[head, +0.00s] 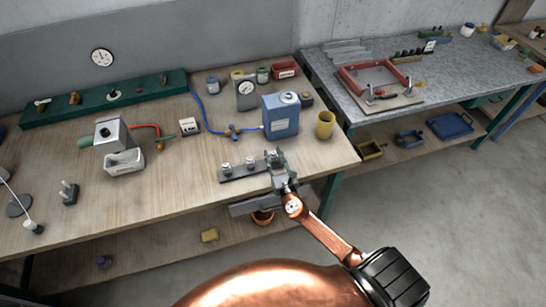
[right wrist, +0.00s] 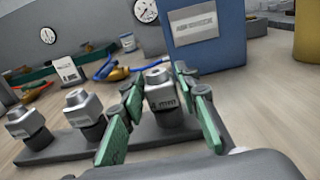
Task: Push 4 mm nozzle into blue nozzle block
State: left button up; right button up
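A dark nozzle rack (head: 235,177) lies near the bench's front edge; two grey nozzles (head: 250,163) show on it in the head view. In the right wrist view three nozzles stand in a row, the nearest-to-gripper nozzle (right wrist: 160,90) upright on the rack. My left gripper is out of view.
A blue hose (head: 205,113) runs to a brass fitting (head: 232,132) left of the blue box. A yellow cup (head: 325,124) stands to its right, a gauge (head: 246,92) behind it.

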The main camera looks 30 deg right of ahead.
grip_shut()
